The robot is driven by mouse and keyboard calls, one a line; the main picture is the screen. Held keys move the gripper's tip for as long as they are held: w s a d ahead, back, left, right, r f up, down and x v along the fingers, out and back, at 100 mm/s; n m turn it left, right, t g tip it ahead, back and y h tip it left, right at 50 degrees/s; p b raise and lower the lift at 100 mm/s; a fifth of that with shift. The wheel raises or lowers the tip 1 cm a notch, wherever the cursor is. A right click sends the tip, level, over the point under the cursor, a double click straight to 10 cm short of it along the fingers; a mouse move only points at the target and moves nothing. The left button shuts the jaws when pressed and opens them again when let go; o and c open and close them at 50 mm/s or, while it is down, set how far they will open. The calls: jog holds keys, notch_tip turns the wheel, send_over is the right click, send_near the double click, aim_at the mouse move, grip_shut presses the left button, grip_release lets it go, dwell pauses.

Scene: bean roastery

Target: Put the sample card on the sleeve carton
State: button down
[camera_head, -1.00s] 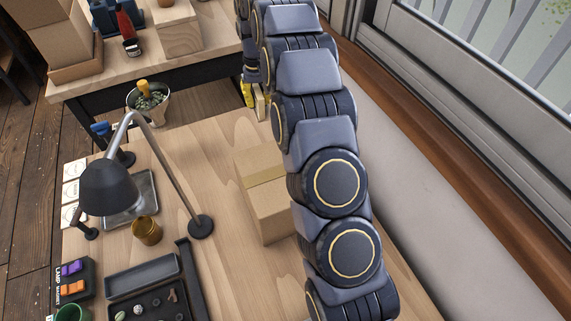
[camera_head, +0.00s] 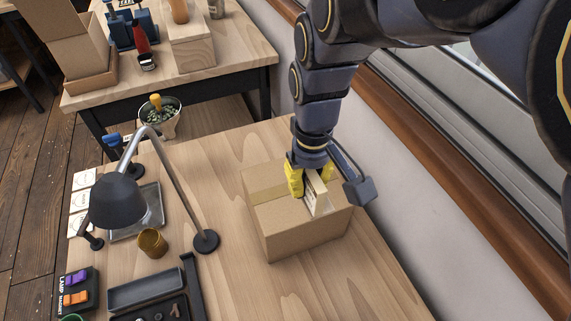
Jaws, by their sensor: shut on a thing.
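A closed brown cardboard carton (camera_head: 285,235), likely the sleeve carton, stands on the wooden table with a tape strip across its top. My gripper (camera_head: 309,186), with yellow fingers, points down over the carton's top. It is shut on a thin cream card (camera_head: 318,196) with dark print, likely the sample card, which stands on edge, slightly tilted. The card's lower edge is at or just above the carton's top; I cannot tell whether they touch. The fingers hide part of the card.
A black desk lamp (camera_head: 118,202) stands left of the carton, with white cards (camera_head: 84,180), a metal tray (camera_head: 150,212) and an amber cup (camera_head: 152,242) around it. Dark trays (camera_head: 147,291) lie at the front left. The table in front of the carton is clear.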

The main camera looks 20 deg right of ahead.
jog(key=shift+s+a+f, duration=0.1)
jog(key=shift+s+a, duration=0.05)
jog(key=shift+s, duration=0.95)
jog(key=shift+f, duration=0.15)
send_near(294, 205)
jog(key=w+f, duration=0.1)
jog(key=w+d, duration=0.1)
jog(key=w, duration=0.1)
jog(key=shift+f, duration=0.4)
jog(key=shift+w+f, duration=0.5)
jog(key=shift+f, duration=0.15)
jog(key=shift+w+d+f, duration=0.1)
jog(key=shift+w+f, duration=0.05)
jog(key=shift+f, duration=1.5)
